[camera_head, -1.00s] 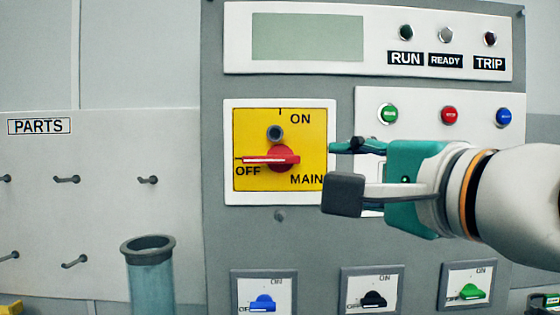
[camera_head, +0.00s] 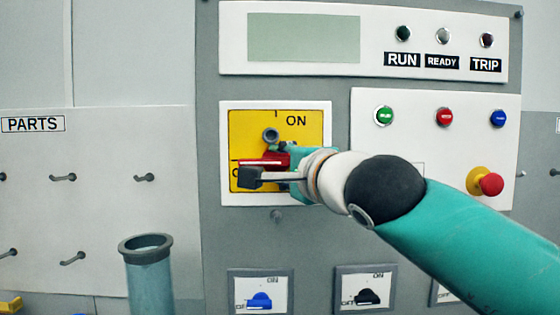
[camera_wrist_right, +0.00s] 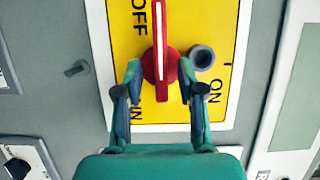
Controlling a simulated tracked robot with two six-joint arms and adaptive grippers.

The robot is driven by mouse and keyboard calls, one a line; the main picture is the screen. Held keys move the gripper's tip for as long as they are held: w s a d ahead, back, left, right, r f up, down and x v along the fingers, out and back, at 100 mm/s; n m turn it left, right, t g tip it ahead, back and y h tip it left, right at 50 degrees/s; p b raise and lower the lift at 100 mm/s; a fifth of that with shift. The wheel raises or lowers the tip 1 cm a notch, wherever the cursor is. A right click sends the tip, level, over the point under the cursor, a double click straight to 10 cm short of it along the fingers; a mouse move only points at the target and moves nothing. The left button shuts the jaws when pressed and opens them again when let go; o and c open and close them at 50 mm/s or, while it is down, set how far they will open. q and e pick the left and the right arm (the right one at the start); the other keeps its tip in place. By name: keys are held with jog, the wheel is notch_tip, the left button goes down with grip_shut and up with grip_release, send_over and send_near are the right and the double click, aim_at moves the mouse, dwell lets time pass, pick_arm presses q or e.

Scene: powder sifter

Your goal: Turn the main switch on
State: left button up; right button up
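The main switch is a red rotary knob (camera_head: 265,161) with a white line, on a yellow plate (camera_head: 240,125) in a white frame. In the right wrist view the knob (camera_wrist_right: 160,30) has its bar pointing to OFF. My right gripper (camera_head: 263,168) has come in from the right in front of the knob and hides part of the plate's lettering. In the right wrist view its two fingers (camera_wrist_right: 160,76) are apart, one on each side of the knob, close to its round base. I cannot tell whether they touch it. My left gripper is not in view.
A grey ring-shaped part (camera_head: 270,135) sits beside the knob on the plate. Push buttons (camera_head: 444,117) and a red emergency knob (camera_head: 490,184) are to the right. Small blue (camera_head: 260,300) and black (camera_head: 369,297) switches sit below. A blue tube (camera_head: 148,270) stands at lower left.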

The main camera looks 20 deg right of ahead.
jog(key=shift+w, duration=0.1)
grip_shut()
jog(key=shift+a, duration=0.25)
jog(key=shift+d+f, duration=0.1)
jog(key=shift+d, duration=0.1)
jog(key=shift+f+m+t+b, duration=0.2)
jog(key=shift+f+m+b, duration=0.05)
jog(key=shift+m+b, duration=0.5)
jog(key=shift+f+m+t+b, duration=0.2)
jog(key=shift+m+b, duration=0.45)
jog(key=shift+b, duration=0.1)
jog(key=shift+w+a+f+m+t+h+b, duration=0.15)
jog(key=shift+m+t+h+b, duration=0.3)
jog(key=shift+m+h+b, duration=1.95)
jog(key=shift+a+r+m+t+h+b, duration=0.15)
jog(key=shift+m+t+b, duration=0.8)
jog(key=shift+m, duration=3.05)
jog(key=shift+w+a+f+m+h+b, duration=0.15)
jog(key=shift+m+h+b, duration=1.1)
jog(key=shift+m+b, duration=1.5)
jog(key=shift+s+m+p, duration=0.15)
jog(key=shift+m+p, duration=0.3)
jog(key=shift+m, duration=0.3)
